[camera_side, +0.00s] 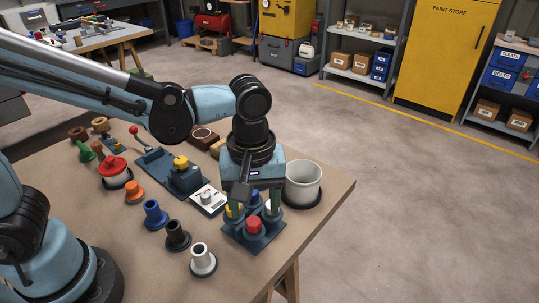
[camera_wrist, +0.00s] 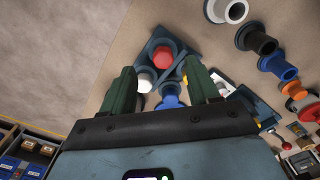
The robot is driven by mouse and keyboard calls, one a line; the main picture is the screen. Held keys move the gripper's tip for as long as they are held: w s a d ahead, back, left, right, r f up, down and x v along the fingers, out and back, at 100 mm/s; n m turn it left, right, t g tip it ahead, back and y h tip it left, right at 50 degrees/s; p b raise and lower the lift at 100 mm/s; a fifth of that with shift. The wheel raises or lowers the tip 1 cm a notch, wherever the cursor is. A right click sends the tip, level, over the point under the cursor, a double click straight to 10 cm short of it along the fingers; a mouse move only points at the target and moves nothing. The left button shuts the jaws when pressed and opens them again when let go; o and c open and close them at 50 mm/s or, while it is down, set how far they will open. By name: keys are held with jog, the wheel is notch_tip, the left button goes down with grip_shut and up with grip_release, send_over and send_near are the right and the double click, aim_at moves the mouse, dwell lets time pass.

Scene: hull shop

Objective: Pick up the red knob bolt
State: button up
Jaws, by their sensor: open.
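The red knob bolt (camera_side: 254,225) stands in the near socket of a dark blue four-socket rack (camera_side: 247,240) at the table's front right. Its round red top also shows in the wrist view (camera_wrist: 162,57), near the top centre. My gripper (camera_side: 256,208) points down over the rack with its green fingers apart. In the wrist view my gripper (camera_wrist: 159,70) has one finger on each side, with the red top between and slightly beyond the tips. Nothing is between the fingers that I can see held. The bolt's shank is hidden in the socket.
White (camera_wrist: 145,80), blue (camera_wrist: 170,98) and yellow-topped (camera_side: 234,210) parts fill the rack's other sockets, close to my fingers. A white cup (camera_side: 303,183) stands right behind the rack. White (camera_side: 202,261), black and blue flanged pieces stand to the left. The table's right edge is near.

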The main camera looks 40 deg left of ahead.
aim_at(253, 221)
jog(key=f, duration=0.3)
jog(key=shift+a, duration=0.3)
jog(key=shift+f, duration=0.9)
grip_shut()
jog(key=shift+r, duration=0.15)
